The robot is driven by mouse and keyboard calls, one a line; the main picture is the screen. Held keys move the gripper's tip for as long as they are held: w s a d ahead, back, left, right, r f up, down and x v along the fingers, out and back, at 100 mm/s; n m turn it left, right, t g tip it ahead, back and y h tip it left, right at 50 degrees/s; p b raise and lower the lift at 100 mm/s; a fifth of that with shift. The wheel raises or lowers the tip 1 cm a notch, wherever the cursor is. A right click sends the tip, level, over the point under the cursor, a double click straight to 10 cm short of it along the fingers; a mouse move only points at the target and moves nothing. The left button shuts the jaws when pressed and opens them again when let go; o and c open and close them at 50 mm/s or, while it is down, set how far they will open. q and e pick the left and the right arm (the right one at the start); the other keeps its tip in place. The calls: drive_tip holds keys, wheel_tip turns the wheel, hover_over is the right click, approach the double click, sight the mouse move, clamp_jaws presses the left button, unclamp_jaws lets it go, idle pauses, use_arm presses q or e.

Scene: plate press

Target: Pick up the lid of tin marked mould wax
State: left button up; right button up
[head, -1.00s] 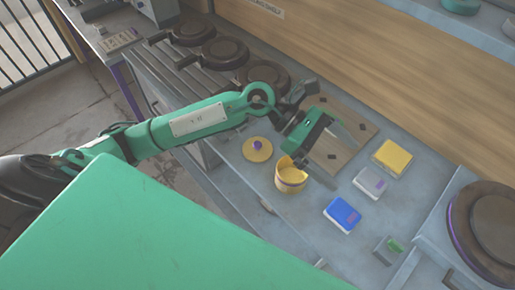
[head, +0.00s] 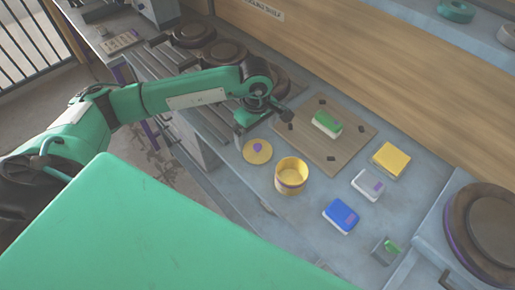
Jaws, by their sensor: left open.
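My left gripper (head: 241,136) is open and points down at the far-left edge of the lid, close to the knob. Its fingers are small and partly hidden by its own body, and I cannot tell whether they touch the lid. My right gripper is not in view.
A wooden board (head: 345,150) behind the tin bears a green-and-white block (head: 327,124). Yellow (head: 390,160), white (head: 368,184) and blue (head: 341,216) boxes stand to the right. A round press plate (head: 487,225) is at the far right. Dark round plates (head: 194,35) stand at the back left.

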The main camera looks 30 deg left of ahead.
sight(258, 146)
use_arm(q)
wheel_tip(258, 146, down, 2)
drive_tip(key=shift+f, duration=0.25)
drive_tip(key=shift+d+f+p, duration=0.1)
drive_tip(key=shift+f+p, duration=0.15)
drive_tip(key=shift+p, duration=0.2)
wheel_tip(258, 146, down, 4)
drive_tip(key=shift+w+f+p, duration=0.1)
drive_tip(key=shift+p, duration=0.95)
drive_tip(key=shift+f, duration=0.25)
drive_tip(key=c, duration=0.8)
